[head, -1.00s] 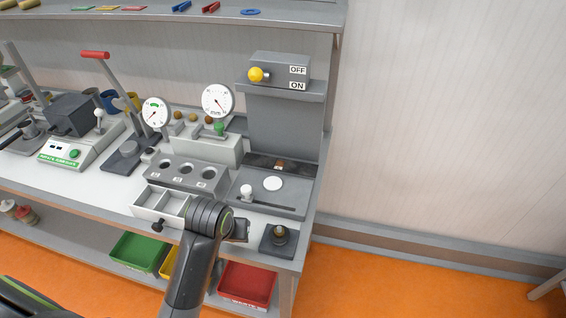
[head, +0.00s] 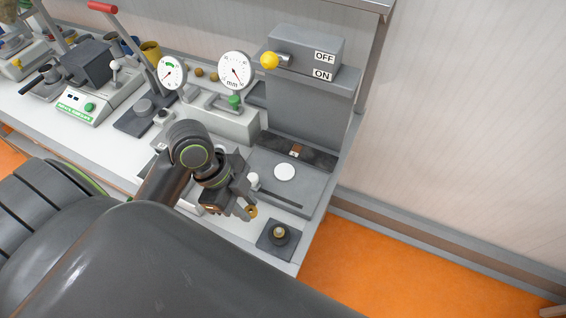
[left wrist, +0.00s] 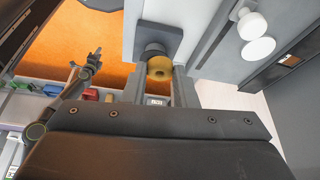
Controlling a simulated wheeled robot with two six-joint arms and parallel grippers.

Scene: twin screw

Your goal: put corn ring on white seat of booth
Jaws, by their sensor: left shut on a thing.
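The corn ring (head: 251,211) is a small golden-yellow ring with a hole. My left gripper (head: 246,207) is shut on it; the left wrist view shows the ring (left wrist: 160,69) between the fingertips. The gripper is near the bench's front right edge, left of and nearer than the booth. The white seat (head: 285,172) is a bare round disc on the booth's grey base (head: 300,187); it also shows in the left wrist view (left wrist: 258,50). An arm with what looks like my right gripper (left wrist: 93,62) shows small in the left wrist view; its jaws are unclear.
A dark square stand (head: 268,247) with a brassy top is at the bench's front corner. A white knob (head: 253,179) stands beside the seat. The booth's yellow-knobbed lever (head: 270,60) is above, by the OFF and ON labels. Two dial gauges (head: 234,70) stand to the left.

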